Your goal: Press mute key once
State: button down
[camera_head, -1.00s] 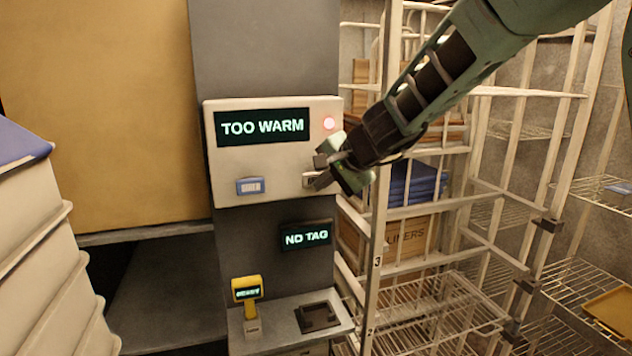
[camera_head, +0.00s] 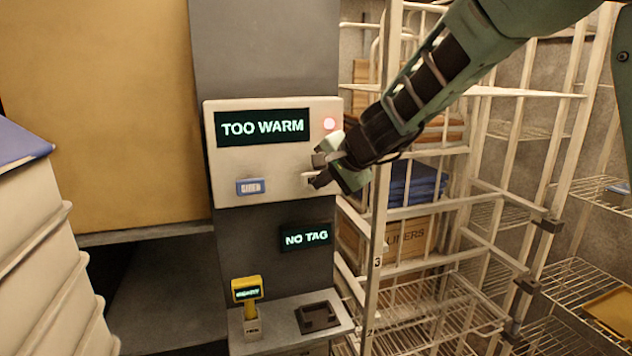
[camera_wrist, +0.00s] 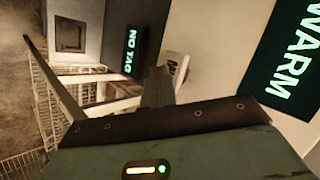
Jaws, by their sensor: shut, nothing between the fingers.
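A pale control panel (camera_head: 225,170) on the grey column shows a display (camera_head: 262,127) reading "TOO WARM". A small pale key (camera_head: 308,177) at the lower right is partly hidden by my gripper (camera_head: 319,172); in the wrist view a pale labelled key (camera_wrist: 176,64) shows just beyond the fingers. My gripper is shut and empty, close to this key. I cannot tell whether it touches, or which key is mute.
A "NO TAG" display (camera_head: 306,237) is below the panel. A yellow reader (camera_head: 247,290) stands on a ledge (camera_head: 285,338) beneath. A white wire cage (camera_head: 380,230) stands close on the right, beside my arm. Stacked pale boxes (camera_head: 40,250) are at the left.

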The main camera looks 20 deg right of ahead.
jog(key=shift+w, duration=0.2)
jog(key=shift+s, duration=0.2)
dwell(0.3)
jog(key=shift+s+b, duration=0.3)
jog(key=shift+s, duration=0.45)
jog(key=shift+s, duration=0.1)
jog(key=s+b, duration=0.1)
jog(key=s, duration=0.3)
jog(key=shift+s, duration=0.4)
